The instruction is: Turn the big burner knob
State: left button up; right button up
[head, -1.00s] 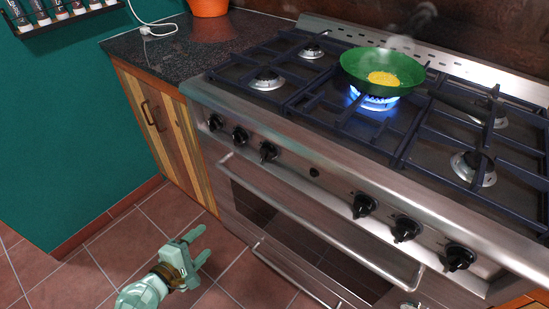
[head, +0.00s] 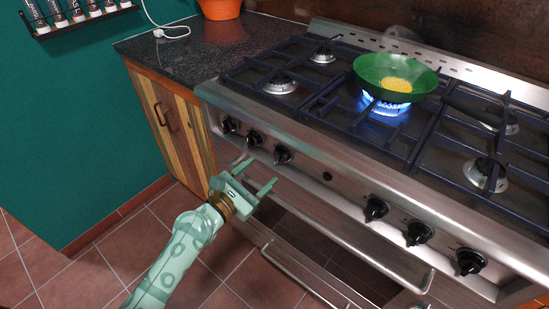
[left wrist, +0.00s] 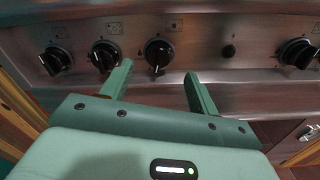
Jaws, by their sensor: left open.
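The stove front carries a row of black knobs. A left group holds an outer knob (head: 230,124), a middle knob (head: 254,138) and an inner knob (head: 282,155). A right group shows three more, one of them a knob (head: 376,208). I cannot tell which is the big burner's. My left gripper (head: 262,172) is open and empty, just in front of and below the left group. In the left wrist view, the inner knob (left wrist: 158,53) lies beyond and between the open fingers, apart from them. My right gripper is not in view.
A green pan (head: 375,72) with yellow food sits over a lit blue flame. An oven handle bar (head: 350,247) runs below the knobs. A small black button (head: 327,176) sits between the knob groups. Wooden cabinets (head: 175,115) stand left; the tiled floor is clear.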

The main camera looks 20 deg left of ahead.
aim_at(277, 158)
pick_arm(q)
jog(key=x, duration=0.6)
jog(key=shift+w+d+b, duration=0.15)
jog(key=shift+w+b, duration=0.2)
jog(key=shift+w, duration=0.05)
jog(key=shift+f, duration=0.1)
jog(key=c, duration=1)
